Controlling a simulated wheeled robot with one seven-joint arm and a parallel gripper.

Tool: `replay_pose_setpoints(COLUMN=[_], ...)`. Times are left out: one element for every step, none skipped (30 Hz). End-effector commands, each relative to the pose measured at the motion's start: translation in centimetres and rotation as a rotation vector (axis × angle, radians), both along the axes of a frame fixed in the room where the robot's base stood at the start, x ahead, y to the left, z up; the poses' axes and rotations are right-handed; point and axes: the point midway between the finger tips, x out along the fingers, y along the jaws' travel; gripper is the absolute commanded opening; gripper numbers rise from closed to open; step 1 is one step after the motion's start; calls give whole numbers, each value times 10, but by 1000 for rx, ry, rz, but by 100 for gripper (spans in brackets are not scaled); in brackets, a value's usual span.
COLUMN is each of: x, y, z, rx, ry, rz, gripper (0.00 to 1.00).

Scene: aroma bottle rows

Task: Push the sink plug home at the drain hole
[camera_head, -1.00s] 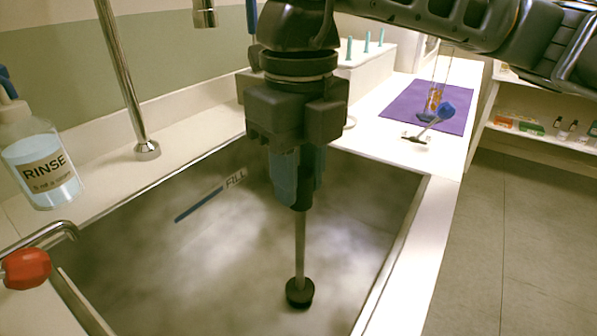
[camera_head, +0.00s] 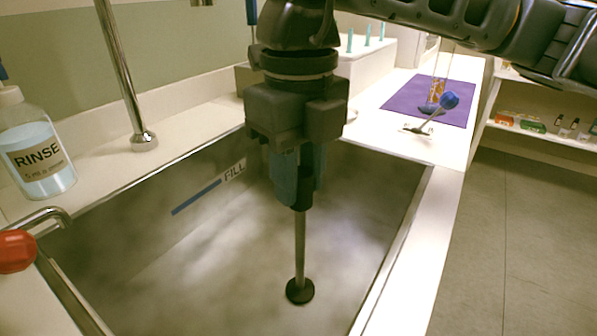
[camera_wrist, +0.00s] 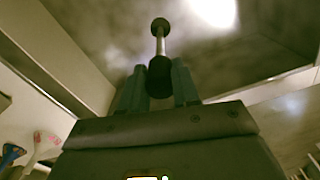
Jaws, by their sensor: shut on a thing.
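My gripper (camera_head: 302,205) is shut on the upper end of the sink plug's handle, over the basin. The plug's thin grey rod hangs upright below the fingers and ends in a round black plug (camera_head: 300,291). In the wrist view, the dark grip of the handle sits between the blue-grey fingers (camera_wrist: 158,88), and the plug (camera_wrist: 160,26) shows at the far end of the rod. The plug is low at the basin floor. The drain hole is not visible; I cannot tell how far the plug sits in it.
The steel sink (camera_head: 215,255) has a blue FILL line (camera_head: 196,197) on its wall. A tap (camera_head: 125,80) stands behind. A RINSE bottle (camera_head: 38,150) and a red-knobbed fitting (camera_head: 15,251) are at left. A purple mat (camera_head: 400,98) with glassware and a blue-headed tool (camera_head: 449,101) lies at right.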

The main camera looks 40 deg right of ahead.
Motion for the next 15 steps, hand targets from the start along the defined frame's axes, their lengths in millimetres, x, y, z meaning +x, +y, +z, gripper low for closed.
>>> replay_pose_setpoints(x=[0, 0, 0, 0, 0, 0, 0, 0, 0, 0, 0, 0, 0, 0, 0], y=[0, 0, 0, 0, 0, 0, 0, 0, 0, 0, 0, 0, 0, 0, 0], z=[0, 0, 0, 0, 0, 0, 0, 0, 0, 0, 0, 0, 0, 0, 0], rx=[0, 0, 0, 0, 0, 0, 0, 0, 0, 0, 0, 0, 0, 0, 0], ry=[0, 0, 0, 0, 0, 0, 0, 0, 0, 0, 0, 0, 0, 0, 0], rz=[0, 0, 0, 0, 0, 0, 0, 0, 0, 0, 0, 0, 0, 0, 0], gripper=[32, 35, 39, 42, 45, 49, 52, 55, 58, 60, 60, 60, 60, 60, 60])
